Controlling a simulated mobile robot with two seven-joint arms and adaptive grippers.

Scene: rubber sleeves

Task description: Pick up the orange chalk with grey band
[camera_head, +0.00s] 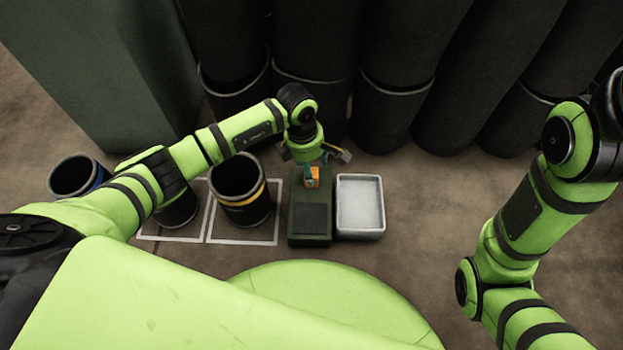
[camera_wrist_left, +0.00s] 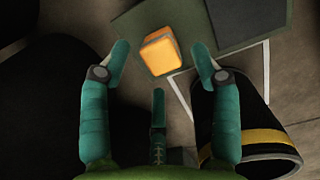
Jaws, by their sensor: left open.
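The orange chalk (camera_head: 312,180) looks like a small orange block on the dark green platform (camera_head: 309,238). My left gripper (camera_head: 316,168) is open just above the chalk. In the left wrist view the teal fingertips of the left gripper (camera_wrist_left: 162,56) stand apart, one on each side of the chalk, with visible gaps. Contact is not visible. My right arm shows at the right, but its gripper is out of view.
A pale, empty-looking tray (camera_head: 360,207) stands right of the platform. Left are a black bin with a yellow band (camera_head: 242,199), one with a blue band (camera_head: 76,176) and another partly behind my left arm. Large dark cylinders (camera_head: 395,95) line the back. The floor at right is clear.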

